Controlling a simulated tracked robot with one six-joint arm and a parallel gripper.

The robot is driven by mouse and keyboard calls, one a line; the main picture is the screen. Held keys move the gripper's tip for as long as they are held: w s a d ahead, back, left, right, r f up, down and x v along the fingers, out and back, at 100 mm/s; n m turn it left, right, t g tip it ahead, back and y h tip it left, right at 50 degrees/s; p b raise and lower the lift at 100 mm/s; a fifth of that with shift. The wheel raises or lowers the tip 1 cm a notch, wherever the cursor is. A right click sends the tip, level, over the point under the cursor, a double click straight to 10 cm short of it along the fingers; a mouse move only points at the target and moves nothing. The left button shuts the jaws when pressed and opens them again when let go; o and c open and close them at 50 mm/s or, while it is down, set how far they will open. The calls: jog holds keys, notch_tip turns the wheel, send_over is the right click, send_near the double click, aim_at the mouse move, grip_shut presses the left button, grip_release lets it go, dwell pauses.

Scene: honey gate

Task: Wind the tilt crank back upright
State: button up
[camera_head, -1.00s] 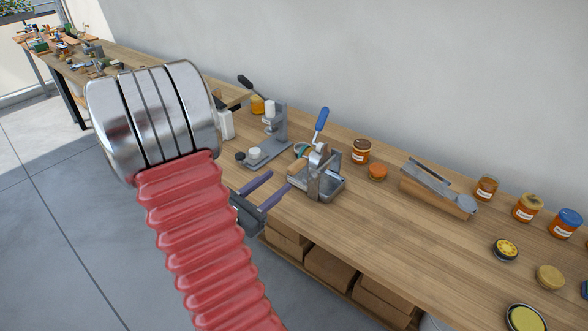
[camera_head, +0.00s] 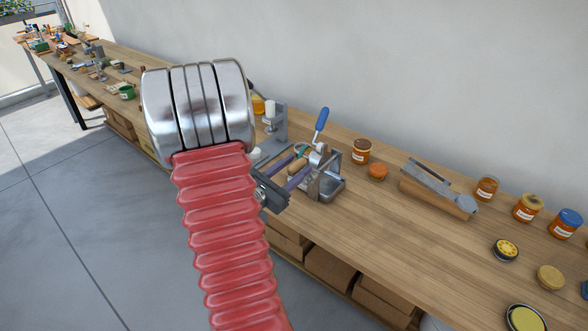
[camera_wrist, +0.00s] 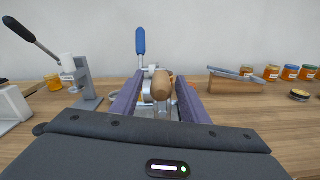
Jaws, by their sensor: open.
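A metal honey gate stand (camera_head: 327,185) sits on the wooden bench, with a blue-handled lever (camera_head: 322,119) standing up from it. The tilt crank's wooden knob (camera_head: 298,167) sticks out on the stand's near left side. In the wrist view the knob (camera_wrist: 161,85) shows straight ahead, between the two purple fingers, with the blue lever (camera_wrist: 141,41) behind it. My gripper (camera_head: 291,167) is open, its fingers reaching to either side of the knob. I cannot tell whether either finger touches it. Part of the stand is hidden behind the knob and fingers in the wrist view.
A grey press (camera_head: 277,122) stands just left of the stand. A honey jar (camera_head: 362,151) and an orange-lidded jar (camera_head: 377,172) stand to its right. A wooden block with a metal tool (camera_head: 438,188) lies farther right.

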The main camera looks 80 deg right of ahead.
jog(key=shift+c, duration=0.5)
grip_shut()
jog(key=shift+a, duration=0.15)
